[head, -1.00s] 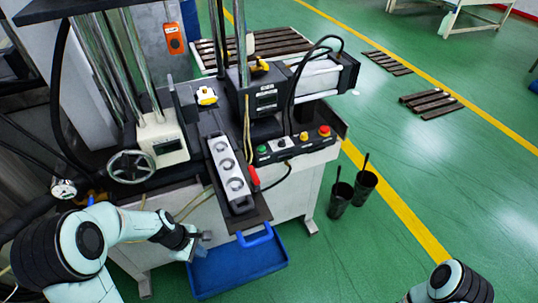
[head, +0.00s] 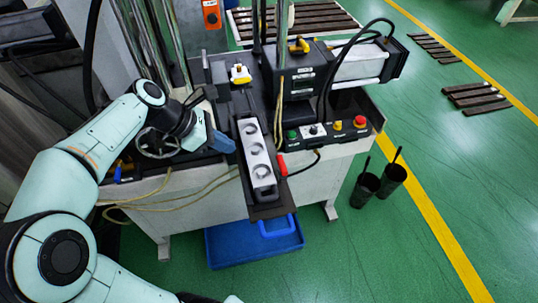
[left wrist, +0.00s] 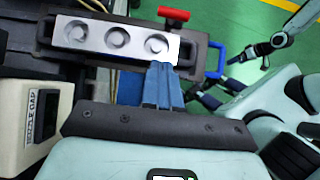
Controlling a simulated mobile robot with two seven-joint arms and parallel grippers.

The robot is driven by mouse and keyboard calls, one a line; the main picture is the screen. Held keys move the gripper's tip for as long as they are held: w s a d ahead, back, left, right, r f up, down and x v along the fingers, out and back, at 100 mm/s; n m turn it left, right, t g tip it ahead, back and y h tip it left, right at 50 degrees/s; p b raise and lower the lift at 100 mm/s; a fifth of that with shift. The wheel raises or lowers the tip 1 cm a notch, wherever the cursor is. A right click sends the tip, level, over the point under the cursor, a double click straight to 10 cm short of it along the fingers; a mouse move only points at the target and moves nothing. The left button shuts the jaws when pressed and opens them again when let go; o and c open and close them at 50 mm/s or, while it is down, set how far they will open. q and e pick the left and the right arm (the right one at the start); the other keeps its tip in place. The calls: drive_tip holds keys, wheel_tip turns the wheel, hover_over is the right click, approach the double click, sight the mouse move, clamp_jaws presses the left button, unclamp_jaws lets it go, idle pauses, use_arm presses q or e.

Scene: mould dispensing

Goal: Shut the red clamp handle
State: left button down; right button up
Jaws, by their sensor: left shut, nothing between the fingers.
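The red clamp handle (head: 281,165) sticks out beside the right long side of the silver mould block (head: 256,158), near its middle. In the left wrist view the red handle (left wrist: 173,13) lies beyond the mould's far edge. My left gripper (head: 224,143) is shut and empty, just left of the mould, with the mould between it and the handle. In the left wrist view its blue fingers (left wrist: 162,85) are together and overlap the mould's near edge; I cannot tell if they touch. My right gripper (left wrist: 236,60) shows small at the upper right; its jaws are unclear.
A control box (head: 330,132) with coloured buttons stands right of the mould. A handwheel (head: 157,143) is behind my left wrist. A blue tray (head: 225,248) lies below the bench front. Two black cups (head: 364,190) stand on the floor at right.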

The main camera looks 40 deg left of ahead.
sight(282, 171)
use_arm(q)
drive_tip(key=b+x, duration=0.1)
drive_tip(key=x, duration=0.8)
drive_tip(key=shift+w+d+f, duration=0.1)
drive_tip(key=shift+d+f, duration=0.1)
drive_tip(key=shift+f, duration=0.1)
drive_tip(key=w+d, duration=0.2)
drive_tip(key=shift+w+f, duration=0.3)
drive_tip(key=shift+f, duration=0.05)
drive_tip(key=shift+w+d+f, duration=0.1)
drive_tip(key=shift+w+d, duration=0.25)
drive_tip(key=shift+w, duration=0.05)
drive_tip(key=shift+a+p, duration=0.1)
drive_tip(key=shift+p, duration=0.2)
